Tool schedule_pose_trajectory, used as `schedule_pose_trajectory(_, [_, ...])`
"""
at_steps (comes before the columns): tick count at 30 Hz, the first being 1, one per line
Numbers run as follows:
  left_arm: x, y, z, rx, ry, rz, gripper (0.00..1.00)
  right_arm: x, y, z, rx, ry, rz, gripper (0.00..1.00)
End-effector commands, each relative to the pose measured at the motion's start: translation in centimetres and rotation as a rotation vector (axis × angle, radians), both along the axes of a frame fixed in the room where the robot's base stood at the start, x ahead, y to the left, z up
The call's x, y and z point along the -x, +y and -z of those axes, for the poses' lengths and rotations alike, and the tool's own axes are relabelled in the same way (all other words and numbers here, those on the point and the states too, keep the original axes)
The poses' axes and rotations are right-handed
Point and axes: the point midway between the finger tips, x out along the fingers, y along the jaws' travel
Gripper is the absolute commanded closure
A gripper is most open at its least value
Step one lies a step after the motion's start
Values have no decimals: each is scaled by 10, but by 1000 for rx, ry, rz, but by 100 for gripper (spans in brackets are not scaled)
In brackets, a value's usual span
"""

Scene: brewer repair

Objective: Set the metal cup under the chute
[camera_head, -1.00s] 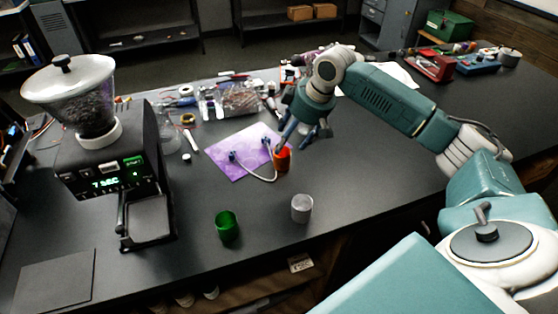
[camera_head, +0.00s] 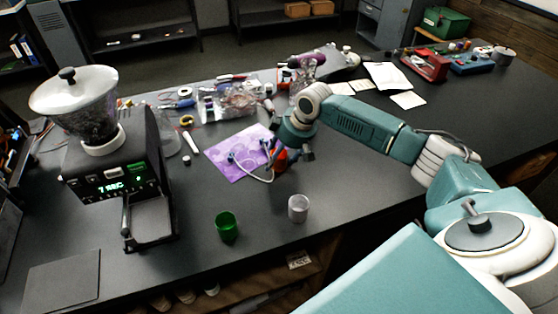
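The metal cup (camera_head: 298,208) stands upright on the dark workbench, near its front edge. The coffee grinder (camera_head: 112,160) stands at the left, with a glass hopper on top and a lit display. The grinder's chute is not clearly visible; a small tray (camera_head: 150,218) sits at its front. My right gripper (camera_head: 293,156) is beyond the metal cup and apart from it, pointing down beside a red-orange cup (camera_head: 281,158), which it partly hides. Whether its fingers are open or shut is not clear. My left gripper is out of view.
A green cup (camera_head: 227,226) stands left of the metal cup. A purple mat (camera_head: 235,152) with a white cable lies behind. Tools and parts clutter the bench's far side. The bench between the grinder and the green cup is clear.

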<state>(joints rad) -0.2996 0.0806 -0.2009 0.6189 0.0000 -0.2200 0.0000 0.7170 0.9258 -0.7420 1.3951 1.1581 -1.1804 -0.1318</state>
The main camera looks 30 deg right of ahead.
Motion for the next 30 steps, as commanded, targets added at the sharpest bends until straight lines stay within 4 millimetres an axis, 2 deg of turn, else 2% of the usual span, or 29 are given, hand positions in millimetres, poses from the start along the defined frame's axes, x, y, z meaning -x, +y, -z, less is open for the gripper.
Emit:
schedule_pose_trajectory(1, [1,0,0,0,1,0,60,0,0,0,0,0,0,54])
schedule_pose_trajectory(6, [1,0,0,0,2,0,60,0,0,-1,0,0,0,88])
schedule_pose_trajectory(8, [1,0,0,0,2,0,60,0,0,-1,-1,-1,1,95])
schedule_pose_trajectory(14, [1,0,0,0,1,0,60,0,0,-2,-1,-1,1,95])
schedule_pose_trajectory(20, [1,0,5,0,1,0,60,-1,-1,-15,-1,-4,1,95])
schedule_pose_trajectory(23, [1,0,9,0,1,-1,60,-1,0,-29,0,-5,0,95])
schedule_pose_trajectory(26, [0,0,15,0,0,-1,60,-2,0,-52,-1,-9,0,95])
schedule_pose_trajectory(30, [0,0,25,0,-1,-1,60,-2,0,-93,0,-10,0,95])
